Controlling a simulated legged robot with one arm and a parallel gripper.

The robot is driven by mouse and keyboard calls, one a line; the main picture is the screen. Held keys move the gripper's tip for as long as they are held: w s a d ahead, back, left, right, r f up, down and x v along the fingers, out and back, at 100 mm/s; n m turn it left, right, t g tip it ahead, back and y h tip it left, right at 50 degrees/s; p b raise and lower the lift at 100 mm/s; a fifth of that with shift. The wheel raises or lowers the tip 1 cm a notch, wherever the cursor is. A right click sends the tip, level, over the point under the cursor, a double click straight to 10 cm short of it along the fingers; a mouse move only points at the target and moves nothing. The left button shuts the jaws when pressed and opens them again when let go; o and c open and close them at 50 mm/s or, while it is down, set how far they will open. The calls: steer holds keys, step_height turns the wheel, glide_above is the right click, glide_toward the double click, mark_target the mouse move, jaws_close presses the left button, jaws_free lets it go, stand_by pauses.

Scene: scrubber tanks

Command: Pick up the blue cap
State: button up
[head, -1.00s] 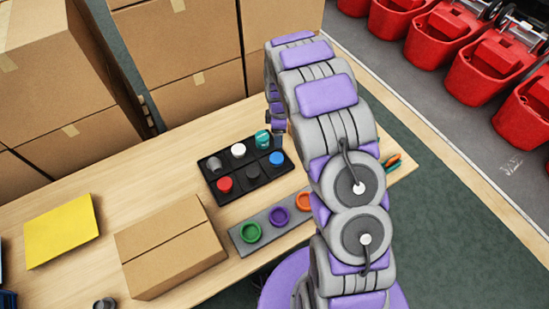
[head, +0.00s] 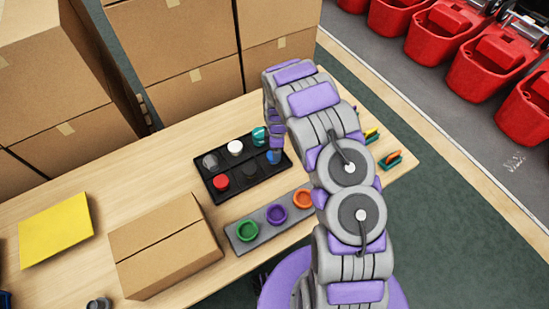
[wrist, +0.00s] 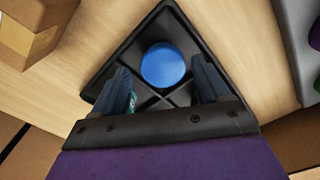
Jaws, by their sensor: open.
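The blue cap (wrist: 163,66) sits in a corner compartment of the black tray (wrist: 112,78). In the wrist view it lies just ahead of my open gripper (wrist: 166,88), roughly between the two fingers, with nothing held.
The tray also holds a white cap (head: 235,148), a red cap (head: 221,182), a teal item (head: 259,136) and dark items. A cardboard box (head: 165,246) stands left.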

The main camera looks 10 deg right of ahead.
steer(key=f+b, duration=0.1)
steer(key=f, duration=0.1)
steer(key=a+f, duration=0.1)
steer(key=f, duration=0.2)
steer(key=shift+a+f+b, duration=0.1)
steer(key=shift+b, duration=0.25)
steer(key=shift+d, duration=0.25)
steer(key=c, duration=0.3)
steer(key=shift+a, duration=0.15)
steer(key=c, duration=0.4)
steer(key=shift+r, duration=0.2)
